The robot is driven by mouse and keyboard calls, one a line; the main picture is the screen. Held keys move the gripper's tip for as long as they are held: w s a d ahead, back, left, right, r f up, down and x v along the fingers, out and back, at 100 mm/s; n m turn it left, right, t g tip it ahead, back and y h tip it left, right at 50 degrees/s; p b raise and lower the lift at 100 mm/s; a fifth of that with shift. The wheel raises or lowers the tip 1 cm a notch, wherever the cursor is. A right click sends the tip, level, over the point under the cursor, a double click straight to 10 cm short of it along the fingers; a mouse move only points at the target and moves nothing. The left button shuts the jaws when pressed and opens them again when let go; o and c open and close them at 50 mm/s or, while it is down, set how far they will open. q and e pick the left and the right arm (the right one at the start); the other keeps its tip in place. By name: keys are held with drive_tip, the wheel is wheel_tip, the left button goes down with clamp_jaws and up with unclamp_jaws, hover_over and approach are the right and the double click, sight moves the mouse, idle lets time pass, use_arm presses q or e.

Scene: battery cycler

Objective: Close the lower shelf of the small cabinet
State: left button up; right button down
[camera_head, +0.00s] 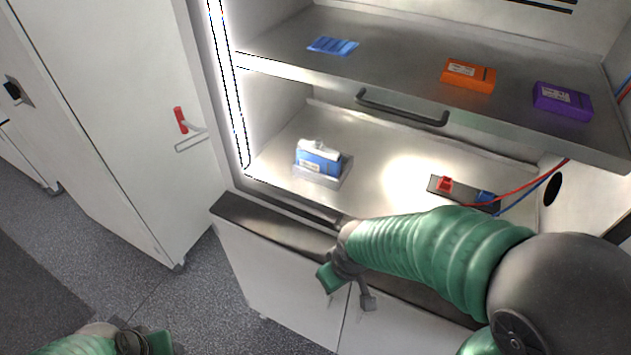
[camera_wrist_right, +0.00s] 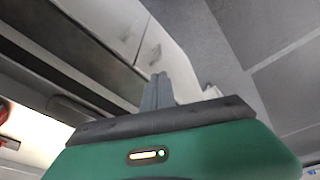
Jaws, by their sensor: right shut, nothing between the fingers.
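The lit small cabinet (camera_head: 228,100) stands open in the head view. A grey shelf (camera_head: 390,52) with a dark bar handle (camera_head: 402,107) on its front edge spans it, above the lower bay (camera_head: 380,165). Whether this shelf sits forward of its closed position, I cannot tell. My right gripper (camera_head: 347,286) is low in front of the cabinet, by the dark ledge below the lower bay, apart from the handle. Its fingers (camera_wrist_right: 156,92) are together and empty in the right wrist view. My left gripper (camera_head: 140,342) shows only partly at the bottom left; its fingertips are unclear.
The shelf carries a blue piece (camera_head: 333,46), an orange box (camera_head: 468,76) and a purple box (camera_head: 562,101). Below are a blue-white box (camera_head: 319,158) and a connector block (camera_head: 437,184) with red and blue wires. Open floor (camera_head: 215,295) lies to the left.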

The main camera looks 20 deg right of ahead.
drive_tip(key=w+n, duration=0.3)
drive_tip(key=n+h, duration=0.2)
drive_tip(key=n, duration=1.9)
approach(313, 201)
drive_tip(key=s+a+r, duration=0.3)
drive_tip(key=s, duration=0.1)
drive_tip(key=shift+g, duration=0.3)
drive_tip(key=w+d+f, duration=0.1)
drive_tip(key=f, duration=0.2)
drive_tip(key=w+d+f, duration=0.1)
drive_tip(key=d+f, duration=0.1)
drive_tip(key=f, duration=0.1)
drive_tip(key=w+d+f+p, duration=0.1)
drive_tip(key=w+f, duration=0.1)
drive_tip(key=f, duration=0.1)
drive_tip(key=shift+d+f, duration=0.2)
drive_tip(key=shift+f, duration=0.2)
use_arm(q)
drive_tip(key=shift+w+r, duration=0.1)
drive_tip(key=shift+r, duration=0.45)
use_arm(e)
drive_tip(key=shift+a, duration=0.1)
use_arm(q)
drive_tip(key=shift+a, duration=0.2)
use_arm(e)
drive_tip(key=shift+a, duration=0.25)
